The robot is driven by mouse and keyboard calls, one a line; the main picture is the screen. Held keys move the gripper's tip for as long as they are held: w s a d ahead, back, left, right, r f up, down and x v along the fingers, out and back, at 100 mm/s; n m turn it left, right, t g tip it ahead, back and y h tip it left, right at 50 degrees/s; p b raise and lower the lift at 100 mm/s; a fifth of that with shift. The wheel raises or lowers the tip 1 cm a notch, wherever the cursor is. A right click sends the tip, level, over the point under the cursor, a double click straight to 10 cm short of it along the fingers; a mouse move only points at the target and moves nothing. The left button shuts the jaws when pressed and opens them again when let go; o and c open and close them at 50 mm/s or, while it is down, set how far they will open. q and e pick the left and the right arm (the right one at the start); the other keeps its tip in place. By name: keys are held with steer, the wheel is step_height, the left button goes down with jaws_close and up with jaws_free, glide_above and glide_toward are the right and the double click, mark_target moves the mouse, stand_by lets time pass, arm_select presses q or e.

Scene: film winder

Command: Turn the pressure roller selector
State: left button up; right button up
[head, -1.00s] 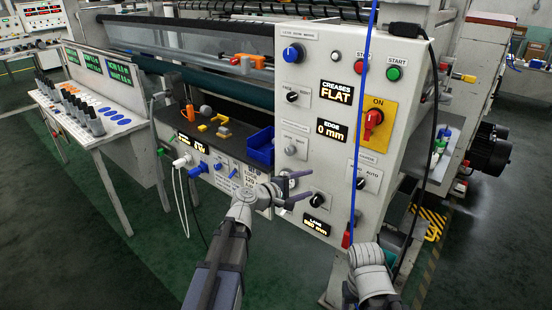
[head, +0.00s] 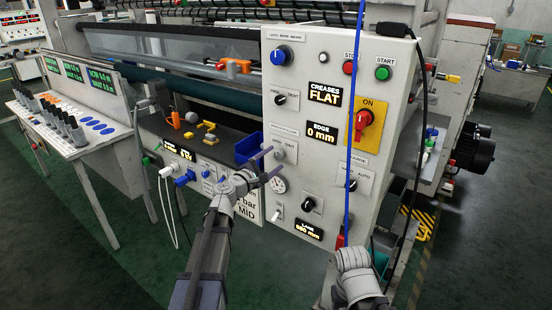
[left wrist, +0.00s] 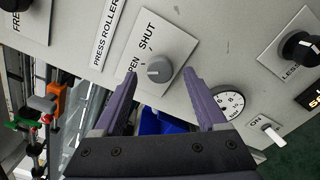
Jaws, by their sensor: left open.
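The pressure roller selector is a small grey round knob (left wrist: 160,69) on a plate marked OPEN and SHUT, beside a PRESS ROLLER label, in the left wrist view. In the head view the knob (head: 279,154) is on the white panel, partly behind my gripper. My left gripper (head: 271,160) is open and empty in front of the panel. In the left wrist view its two purple fingers (left wrist: 160,78) point at the panel, one on each side of the knob, with clear gaps. I cannot tell the remaining depth. My right gripper's fingers are not visible; only my right forearm shows.
A round gauge (left wrist: 229,104) and a white ON toggle (left wrist: 272,134) lie near the knob. A blue bin (head: 249,146) stands left of the panel. A blue cable (head: 355,130) hangs before the panel. A red switch (head: 362,123) is at the upper right.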

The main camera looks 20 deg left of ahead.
arm_select(q)
steer(key=shift+x, duration=1.15)
jaws_close()
